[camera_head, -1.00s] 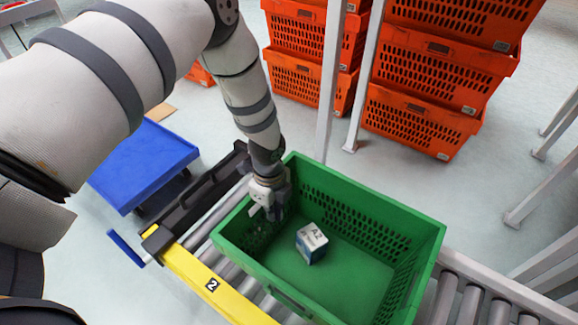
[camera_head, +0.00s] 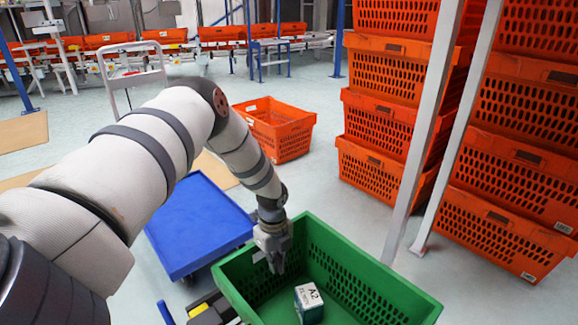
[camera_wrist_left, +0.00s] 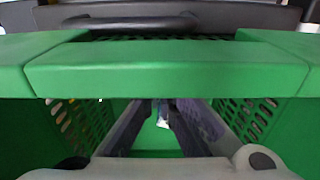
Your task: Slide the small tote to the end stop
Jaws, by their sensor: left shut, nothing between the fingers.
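The green tote (camera_head: 385,289) is at the bottom of the head view, cut off by the lower edge. A small box marked A2 (camera_head: 309,303) stands in it. My left gripper (camera_head: 277,268) is shut and empty, with its fingers down inside the tote by its left end wall. In the left wrist view the fingers (camera_wrist_left: 160,122) point down into the tote, with its green rim (camera_wrist_left: 165,68) across the picture. A dark bar (camera_wrist_left: 130,22) lies just beyond the rim; I cannot tell whether the tote touches it. My right gripper is not in view.
A blue dolly (camera_head: 198,225) stands on the floor left of the tote. A yellow and black conveyor end piece (camera_head: 205,308) shows at the bottom. Stacked orange totes (camera_head: 395,125) and light posts (camera_head: 425,140) stand behind and to the right. A lone orange tote (camera_head: 275,130) sits farther back.

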